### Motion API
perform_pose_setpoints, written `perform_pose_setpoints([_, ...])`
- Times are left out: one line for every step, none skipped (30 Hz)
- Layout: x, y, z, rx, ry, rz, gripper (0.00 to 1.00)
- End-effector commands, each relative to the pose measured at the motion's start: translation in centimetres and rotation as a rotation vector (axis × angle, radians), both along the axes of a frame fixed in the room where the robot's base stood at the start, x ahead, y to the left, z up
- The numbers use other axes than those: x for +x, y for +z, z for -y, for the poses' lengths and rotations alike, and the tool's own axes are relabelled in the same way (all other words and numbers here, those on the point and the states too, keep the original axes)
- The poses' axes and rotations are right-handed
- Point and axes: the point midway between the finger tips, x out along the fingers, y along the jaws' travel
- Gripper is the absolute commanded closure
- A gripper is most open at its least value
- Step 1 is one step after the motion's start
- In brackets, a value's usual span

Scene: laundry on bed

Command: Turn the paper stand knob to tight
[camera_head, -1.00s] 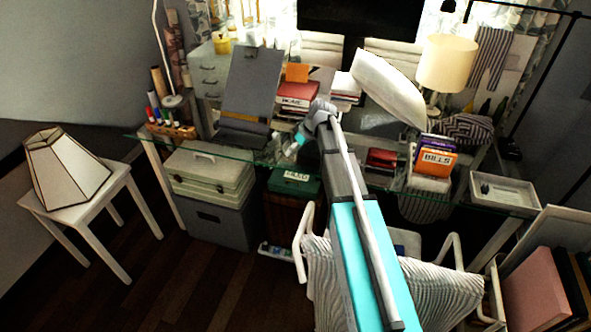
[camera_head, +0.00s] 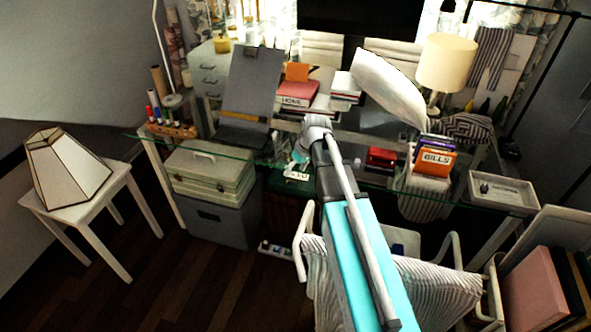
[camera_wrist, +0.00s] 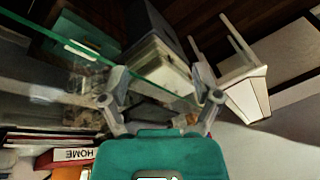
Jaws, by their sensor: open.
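The paper stand (camera_head: 250,85) is a tilted dark grey board with a clip at its top and a tan strip low down. It stands on the glass desk, left of the books. I cannot make out its knob in either view. My gripper (camera_head: 298,158) is small and partly hidden by my wrist in the head view, right of the stand's base and apart from it. In the wrist view my gripper (camera_wrist: 162,88) has its two fingers spread wide with nothing held between them.
The glass desk (camera_head: 215,147) has an edge crossing the wrist view. Red and white books (camera_head: 297,95) lie behind my gripper. Storage boxes (camera_head: 210,175) sit below the desk; a lampshade (camera_head: 66,170) stands left.

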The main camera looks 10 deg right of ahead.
Motion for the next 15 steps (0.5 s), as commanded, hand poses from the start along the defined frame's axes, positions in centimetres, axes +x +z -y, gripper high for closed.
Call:
perform_pose_setpoints([0.0,0.0,0.0,0.0,0.0,0.0,0.19])
perform_pose_setpoints([0.0,0.0,0.0,0.0,0.0,0.0,0.19])
perform_pose_setpoints([0.0,0.0,0.0,0.0,0.0,0.0,0.19])
perform_pose_setpoints([0.0,0.0,0.0,0.0,0.0,0.0,0.19])
perform_pose_setpoints([0.0,0.0,0.0,0.0,0.0,0.0,0.19])
perform_pose_setpoints([0.0,0.0,0.0,0.0,0.0,0.0,0.19])
perform_pose_setpoints([0.0,0.0,0.0,0.0,0.0,0.0,0.19])
perform_pose_setpoints([0.1,0.0,0.0,0.0,0.001,0.001,0.19])
perform_pose_setpoints([0.2,0.0,0.0,0.0,0.003,0.003,0.19])
perform_pose_setpoints([0.4,0.1,0.0,-0.002,0.004,0.006,0.19])
perform_pose_setpoints([0.6,0.1,0.0,-0.003,0.007,0.009,0.19])
perform_pose_setpoints([1.0,0.2,0.0,-0.006,0.013,0.015,0.19])
perform_pose_setpoints([1.3,0.3,0.1,-0.009,0.02,0.022,0.19])
perform_pose_setpoints([1.8,0.4,0.1,-0.012,0.028,0.03,0.19])
perform_pose_setpoints([2.5,0.6,0.1,-0.017,0.04,0.041,0.19])
